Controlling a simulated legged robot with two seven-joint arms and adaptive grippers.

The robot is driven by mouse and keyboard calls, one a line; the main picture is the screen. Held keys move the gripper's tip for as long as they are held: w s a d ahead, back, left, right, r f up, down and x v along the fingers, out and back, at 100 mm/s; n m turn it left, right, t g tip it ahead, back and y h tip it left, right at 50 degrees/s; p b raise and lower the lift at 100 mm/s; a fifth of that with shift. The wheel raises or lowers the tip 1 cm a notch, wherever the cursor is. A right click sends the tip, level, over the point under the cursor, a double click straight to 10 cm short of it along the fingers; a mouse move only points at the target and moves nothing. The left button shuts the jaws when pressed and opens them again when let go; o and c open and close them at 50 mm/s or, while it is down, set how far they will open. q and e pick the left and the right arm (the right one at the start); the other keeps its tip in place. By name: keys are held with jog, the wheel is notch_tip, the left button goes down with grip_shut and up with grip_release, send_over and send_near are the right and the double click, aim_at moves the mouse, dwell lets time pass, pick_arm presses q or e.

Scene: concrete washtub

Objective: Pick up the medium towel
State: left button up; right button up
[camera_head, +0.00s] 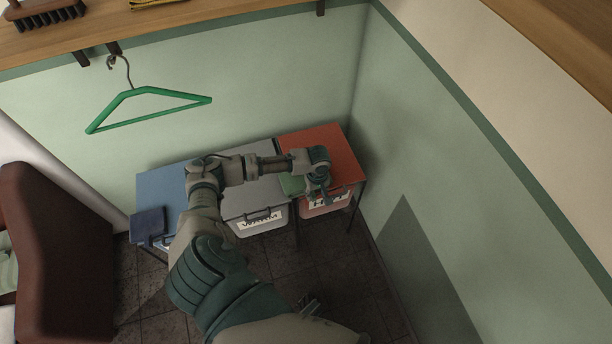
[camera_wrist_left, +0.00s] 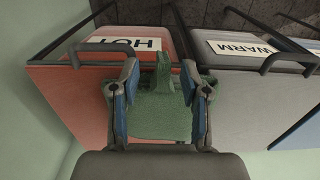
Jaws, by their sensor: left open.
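A green towel (camera_head: 292,185) lies across the front of the red and grey lids, near the seam between them. In the left wrist view the green towel (camera_wrist_left: 155,115) sits between my fingers, with a raised fold standing up near the fingertips. My left gripper (camera_head: 318,184) is over the towel at the red lid. In the wrist view its two fingers (camera_wrist_left: 160,78) are apart, one on each side of the towel; I cannot tell whether they touch it. A dark blue towel (camera_head: 148,225) hangs over the front edge of the blue lid.
The red HOT bin (camera_head: 331,146) stands in the corner beside the grey WARM bin (camera_head: 262,190) and the blue bin (camera_head: 160,185). Dark bars run along their fronts. A green hanger (camera_head: 150,90) hangs under the wooden shelf (camera_head: 200,20). A brown chair (camera_head: 55,250) stands at left.

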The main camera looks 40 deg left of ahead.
aim_at(314, 196)
pick_arm(q)
jog(key=f, duration=0.2)
jog(key=a+f+b, duration=0.1)
jog(key=f, duration=0.1)
jog(key=shift+f, duration=0.1)
jog(key=shift+w+a+f, duration=0.1)
jog(key=shift+f, duration=0.2)
jog(key=shift+r, duration=0.1)
grip_shut()
pick_arm(e)
jog(key=r, duration=0.4)
jog(key=shift+w, duration=0.25)
pick_arm(q)
jog(key=shift+r, duration=0.1)
pick_arm(e)
jog(key=shift+r, duration=0.1)
